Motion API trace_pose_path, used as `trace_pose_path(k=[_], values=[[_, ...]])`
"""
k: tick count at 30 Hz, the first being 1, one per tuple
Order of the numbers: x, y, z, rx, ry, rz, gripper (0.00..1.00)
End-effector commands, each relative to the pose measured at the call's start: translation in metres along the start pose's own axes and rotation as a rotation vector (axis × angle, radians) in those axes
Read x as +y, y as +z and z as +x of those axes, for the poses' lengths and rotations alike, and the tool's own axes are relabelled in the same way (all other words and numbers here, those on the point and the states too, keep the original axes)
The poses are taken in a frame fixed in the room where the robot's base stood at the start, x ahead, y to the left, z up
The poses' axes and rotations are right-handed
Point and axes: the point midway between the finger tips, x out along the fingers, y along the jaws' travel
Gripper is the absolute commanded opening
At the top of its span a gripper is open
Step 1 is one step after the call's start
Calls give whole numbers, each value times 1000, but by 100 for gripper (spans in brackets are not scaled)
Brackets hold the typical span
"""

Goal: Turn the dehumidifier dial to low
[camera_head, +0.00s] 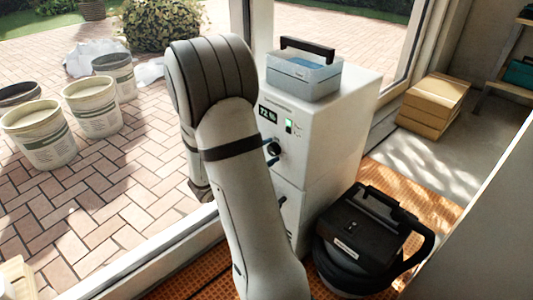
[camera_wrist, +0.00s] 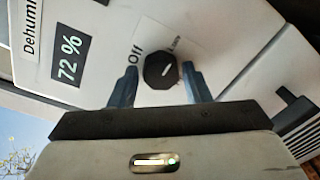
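The white dehumidifier (camera_head: 335,130) stands beside the window frame, its display (camera_wrist: 68,60) reading 72 %. Its black dial (camera_wrist: 160,71) is in the middle of the wrist view and also shows in the head view (camera_head: 275,147). The word "Off" is printed at the dial's upper left; a smaller label above right is too blurred to read. My gripper (camera_wrist: 159,69) is open, with one blue finger on each side of the dial. Gaps show between the fingers and the dial. My arm hides part of the dehumidifier's front.
A clear blue-toned box with a black handle (camera_head: 304,74) sits on top of the dehumidifier. A black vacuum-like machine (camera_head: 365,240) stands at its right on the orange mat. Cardboard boxes (camera_head: 432,105) lie behind. Several buckets (camera_head: 40,135) stand outside on the paving.

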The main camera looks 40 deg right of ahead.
Motion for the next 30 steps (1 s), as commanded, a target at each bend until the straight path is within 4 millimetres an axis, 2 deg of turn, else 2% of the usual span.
trace_pose_path(k=[1,4,14,24,30], values=[[0,0,0,1,0,-1,48],[0,0,0,1,0,-1,56],[0,0,-6,3,-1,-3,57],[2,0,-58,6,2,-4,57],[0,0,-76,3,0,-3,57]])
